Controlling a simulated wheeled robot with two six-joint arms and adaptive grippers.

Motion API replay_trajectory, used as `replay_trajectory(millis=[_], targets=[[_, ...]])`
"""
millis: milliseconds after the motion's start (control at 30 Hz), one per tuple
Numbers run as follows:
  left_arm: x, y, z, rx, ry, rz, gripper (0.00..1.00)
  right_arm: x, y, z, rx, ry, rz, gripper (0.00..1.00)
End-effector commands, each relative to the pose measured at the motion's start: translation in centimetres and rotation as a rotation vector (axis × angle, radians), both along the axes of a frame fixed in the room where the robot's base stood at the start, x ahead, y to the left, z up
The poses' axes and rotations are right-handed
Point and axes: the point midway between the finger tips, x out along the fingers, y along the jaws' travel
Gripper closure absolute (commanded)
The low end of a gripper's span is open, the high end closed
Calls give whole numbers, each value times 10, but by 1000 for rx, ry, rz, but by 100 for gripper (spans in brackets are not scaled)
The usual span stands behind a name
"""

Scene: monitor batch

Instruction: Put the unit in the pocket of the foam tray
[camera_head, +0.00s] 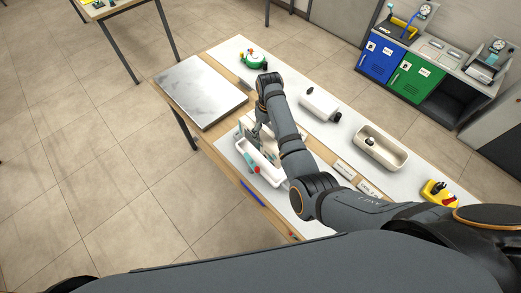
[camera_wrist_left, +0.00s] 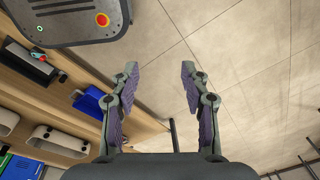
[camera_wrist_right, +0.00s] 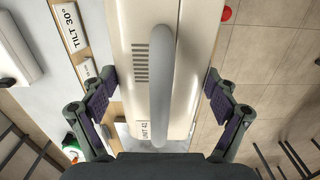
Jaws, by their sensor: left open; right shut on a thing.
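The unit is a cream body with a pale grey handle bar and a "UNIT 41" label; it fills the middle of the right wrist view (camera_wrist_right: 130,30). My right gripper (camera_wrist_right: 160,80) has its fingers on both sides of it and is shut on it. In the head view my right gripper (camera_head: 259,130) reaches down over the table, partly hiding the unit. My left gripper (camera_wrist_left: 158,75) is open and empty over the floor beside the table. I cannot tell for sure which container is the foam tray; no pocket shows clearly.
An open cream bin (camera_head: 401,160) holds a small dark-topped thing. A white block (camera_head: 318,107), a green device (camera_head: 253,60), a yellow device (camera_head: 437,190) and a grey slab (camera_head: 200,88) are also on the table.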

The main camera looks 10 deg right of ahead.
Motion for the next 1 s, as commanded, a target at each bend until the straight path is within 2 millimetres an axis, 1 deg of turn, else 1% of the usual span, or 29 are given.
replay_trajectory(millis=[100, 200, 267, 333, 400, 500, 567, 667, 767, 867, 1000], targets=[[11, 5, 1, 6, -16, -3, 54, 1, 0, 1, -1, -3, -1, 76], [12, 6, -2, 8, -17, -3, 54, 1, -1, -6, -1, -2, -1, 76], [8, 5, -7, 6, -12, -2, 54, 1, -1, -14, -1, -2, -1, 76], [-2, 1, -14, 1, 0, -1, 54, 0, -1, -28, -1, 0, 0, 76], [-12, -5, -33, -6, 15, 2, 54, 1, -1, -44, 0, -4, -1, 76], [-21, -11, -52, -14, 29, 5, 54, 1, -1, -58, 0, -4, 0, 76], [-22, -12, -56, -15, 30, 6, 54, 1, -1, -61, 0, -4, 0, 76], [-16, -10, -54, -12, 22, 5, 54, 1, -1, -58, 0, -4, 0, 76], [-2, -6, -55, -7, 3, 3, 54, 1, -1, -60, 0, -4, 0, 76], [9, -4, -67, -5, -15, 0, 54, 0, -1, -72, 0, -4, 0, 76], [6, -4, -93, -4, -12, 1, 54, 0, -1, -94, 0, -4, 0, 76]])
